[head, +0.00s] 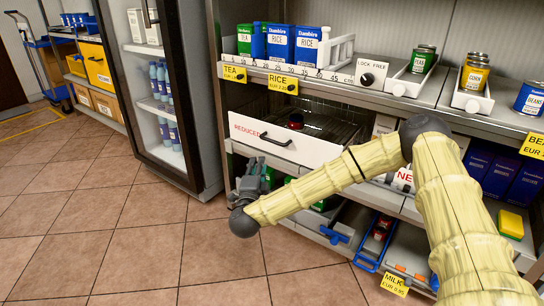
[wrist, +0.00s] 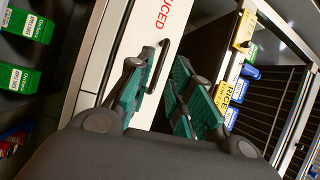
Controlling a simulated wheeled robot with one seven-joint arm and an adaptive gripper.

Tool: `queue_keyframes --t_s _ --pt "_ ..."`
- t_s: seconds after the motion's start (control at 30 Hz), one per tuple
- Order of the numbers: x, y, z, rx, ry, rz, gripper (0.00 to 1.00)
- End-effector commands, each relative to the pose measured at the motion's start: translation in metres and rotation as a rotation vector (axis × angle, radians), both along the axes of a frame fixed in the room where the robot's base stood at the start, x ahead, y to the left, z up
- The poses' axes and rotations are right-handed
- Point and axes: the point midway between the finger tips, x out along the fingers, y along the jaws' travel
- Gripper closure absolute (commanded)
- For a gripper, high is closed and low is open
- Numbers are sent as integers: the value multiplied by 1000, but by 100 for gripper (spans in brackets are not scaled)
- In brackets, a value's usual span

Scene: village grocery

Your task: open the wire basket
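The wire basket has a white front (head: 300,152) marked REDUCED, with a black bar handle (head: 276,139). Wire mesh and a dark, red-topped item show behind the front; I cannot tell for sure how far out the basket stands. In the wrist view the white front (wrist: 120,52) is close ahead, with the handle (wrist: 160,66) beyond and between the fingertips. My gripper (head: 258,166) is below and left of the handle in the head view.
A shelf with tea and rice boxes (head: 294,44) runs above the basket. A dark-framed glass cabinet (head: 160,90) stands at the left. Lower shelves hold green boxes (wrist: 24,80) and a blue-edged tray (head: 374,246). The tiled floor (head: 130,240) at front left is clear.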

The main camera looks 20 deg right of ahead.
Motion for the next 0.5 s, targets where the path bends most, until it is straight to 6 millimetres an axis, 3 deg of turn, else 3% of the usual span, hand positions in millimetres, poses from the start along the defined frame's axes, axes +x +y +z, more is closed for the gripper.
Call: queue_keyframes --t_s 0.13,0.37,0.5 --pt "7 -20 3 37 -60 -66 79" --pt "15 -33 10 53 -86 -94 79" --pt "29 -41 12 52 -86 -94 79"
